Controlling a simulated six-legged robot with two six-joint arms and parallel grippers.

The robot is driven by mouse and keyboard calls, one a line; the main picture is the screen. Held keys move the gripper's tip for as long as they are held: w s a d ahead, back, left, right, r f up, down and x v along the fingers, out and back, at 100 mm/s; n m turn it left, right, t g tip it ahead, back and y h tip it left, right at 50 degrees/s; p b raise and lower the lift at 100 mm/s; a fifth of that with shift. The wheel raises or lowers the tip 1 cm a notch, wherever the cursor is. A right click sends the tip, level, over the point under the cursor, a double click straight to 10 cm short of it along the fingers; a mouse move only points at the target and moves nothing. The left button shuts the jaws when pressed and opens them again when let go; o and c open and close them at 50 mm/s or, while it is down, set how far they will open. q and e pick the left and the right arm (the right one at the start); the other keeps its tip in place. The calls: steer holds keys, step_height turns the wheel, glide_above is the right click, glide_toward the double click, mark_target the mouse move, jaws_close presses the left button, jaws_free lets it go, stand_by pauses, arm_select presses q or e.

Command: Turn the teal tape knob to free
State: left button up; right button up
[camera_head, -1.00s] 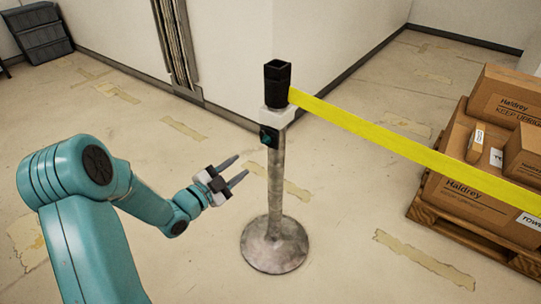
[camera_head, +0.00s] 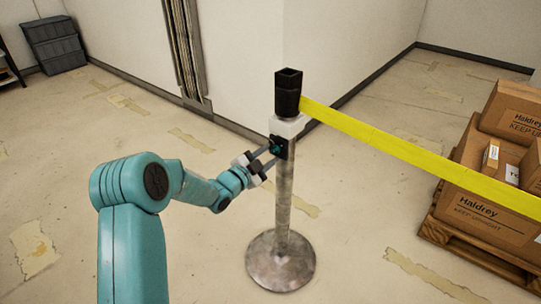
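The teal tape knob (camera_head: 276,149) sits on a dark plate on the side of the grey metal post (camera_head: 285,205), just under its white collar (camera_head: 289,126). My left gripper (camera_head: 270,152) reaches up to the knob, with its two fingers apart and their tips at either side of it. Whether the fingers touch the knob is too small to tell. The yellow tape (camera_head: 400,145) runs taut from the black post head (camera_head: 288,92) to the right. My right gripper is not in view.
Cardboard boxes (camera_head: 480,215) stand on a wooden pallet (camera_head: 480,255) at the right. A white wall corner (camera_head: 240,60) rises behind the post. Dark grey crates (camera_head: 55,45) are stacked at the far left. The floor around the round post base (camera_head: 280,262) is clear.

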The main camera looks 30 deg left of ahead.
arm_select(q)
steer(key=shift+w+d, duration=0.1)
steer(key=shift+w, duration=0.8)
steer(key=c, duration=0.7)
